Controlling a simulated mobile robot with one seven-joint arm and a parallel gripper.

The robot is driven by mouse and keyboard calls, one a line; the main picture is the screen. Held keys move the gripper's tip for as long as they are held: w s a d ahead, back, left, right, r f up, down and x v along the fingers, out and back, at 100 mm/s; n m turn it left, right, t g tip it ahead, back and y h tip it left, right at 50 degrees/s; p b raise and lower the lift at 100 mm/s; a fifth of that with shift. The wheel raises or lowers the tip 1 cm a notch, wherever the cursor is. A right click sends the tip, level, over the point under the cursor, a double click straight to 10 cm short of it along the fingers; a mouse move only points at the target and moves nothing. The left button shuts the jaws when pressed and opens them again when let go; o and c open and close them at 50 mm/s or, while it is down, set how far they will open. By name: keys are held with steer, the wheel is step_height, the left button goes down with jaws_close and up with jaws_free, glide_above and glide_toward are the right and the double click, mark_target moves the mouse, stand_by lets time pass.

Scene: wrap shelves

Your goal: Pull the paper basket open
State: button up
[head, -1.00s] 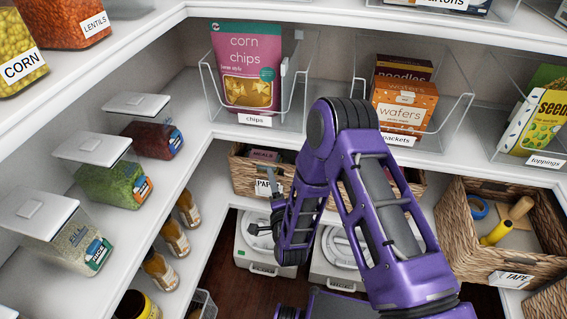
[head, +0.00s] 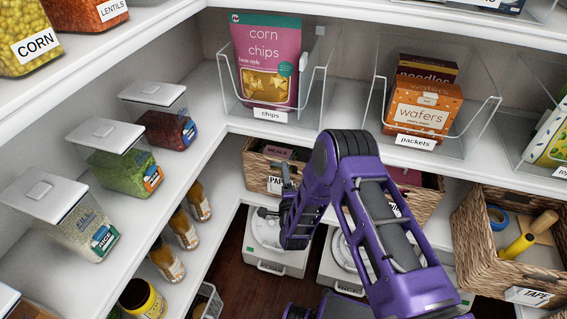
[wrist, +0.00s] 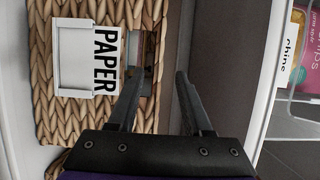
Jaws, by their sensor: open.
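The paper basket (head: 252,172) is woven and tan and stands on the lower shelf below the chips bin, partly hidden by my arm. In the wrist view the basket (wrist: 92,118) fills the left side, turned sideways, with its white PAPER label (wrist: 88,57) and a cut-out beside it. My gripper (wrist: 158,75) is open and empty at the basket's front upper edge. One finger is over the front by the cut-out and the other is above the rim. I cannot tell whether either finger touches.
A tape basket (head: 508,240) stands at the right. Clear bins of chips (head: 266,60) and packets (head: 425,100) are on the shelf above. White appliances (head: 275,245) stand below. Jars and bottles line the left shelves. Dark floor shows below.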

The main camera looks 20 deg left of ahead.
steer(key=x, duration=0.5)
steer(key=shift+w+a+b, duration=0.15)
steer(key=shift+w+b, duration=0.15)
steer(key=shift+w, duration=0.05)
jaws_close()
stand_by(1.1)
